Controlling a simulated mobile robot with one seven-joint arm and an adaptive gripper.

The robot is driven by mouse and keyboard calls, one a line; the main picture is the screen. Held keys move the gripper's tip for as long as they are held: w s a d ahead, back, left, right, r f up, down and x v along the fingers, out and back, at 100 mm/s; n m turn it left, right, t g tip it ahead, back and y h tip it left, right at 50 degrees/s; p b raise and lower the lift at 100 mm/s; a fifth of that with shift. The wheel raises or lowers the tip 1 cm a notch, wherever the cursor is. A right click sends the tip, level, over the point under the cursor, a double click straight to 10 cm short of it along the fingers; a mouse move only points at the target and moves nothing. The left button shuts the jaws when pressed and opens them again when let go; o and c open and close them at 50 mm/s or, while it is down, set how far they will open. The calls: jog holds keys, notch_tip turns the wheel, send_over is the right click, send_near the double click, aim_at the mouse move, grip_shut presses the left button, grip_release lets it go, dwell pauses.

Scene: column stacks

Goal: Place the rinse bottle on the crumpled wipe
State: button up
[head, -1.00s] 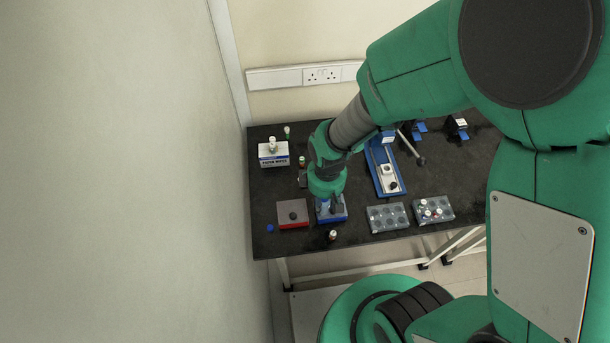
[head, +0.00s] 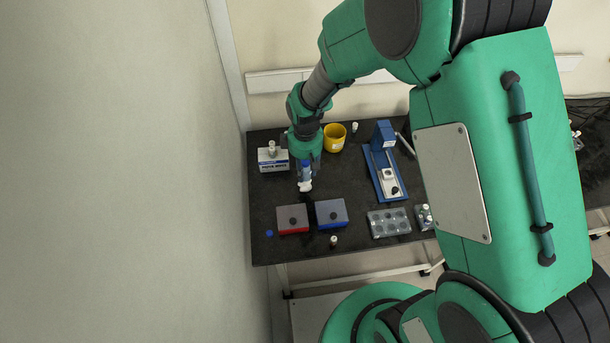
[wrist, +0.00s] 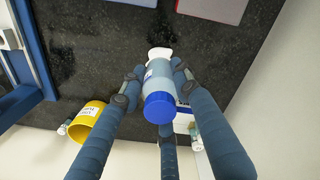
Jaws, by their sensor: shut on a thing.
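The rinse bottle, with a blue cap and a grey-blue body, shows in the wrist view (wrist: 158,88) and in the head view (head: 305,170). My gripper (wrist: 157,78) is shut on its body, with fingers on both sides; it also shows in the head view (head: 305,172). The bottle is upright, cap toward the wrist camera. The crumpled wipe (wrist: 160,53) is a small white patch at the bottle's lower end; in the head view it is just below the gripper (head: 305,187). The bottle hides part of the wipe. I cannot tell whether they touch.
A white and blue carton (head: 272,160) with a vial on top stands close left. A yellow tub (head: 335,138) is behind right. A red box (head: 292,214) and a blue box (head: 328,208) lie in front. A blue stand (head: 375,175) is to the right.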

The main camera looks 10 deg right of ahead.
aim_at(305, 175)
jog(key=shift+w, duration=0.15)
jog(key=shift+f, duration=0.1)
jog(key=shift+f+b, duration=0.4)
jog(key=shift+f, duration=1.3)
jog(key=shift+f, duration=0.15)
jog(key=o, duration=1.2)
notch_tip(305, 175, up, 12)
jog(key=shift+r+p, duration=0.2)
jog(key=shift+p, duration=0.9)
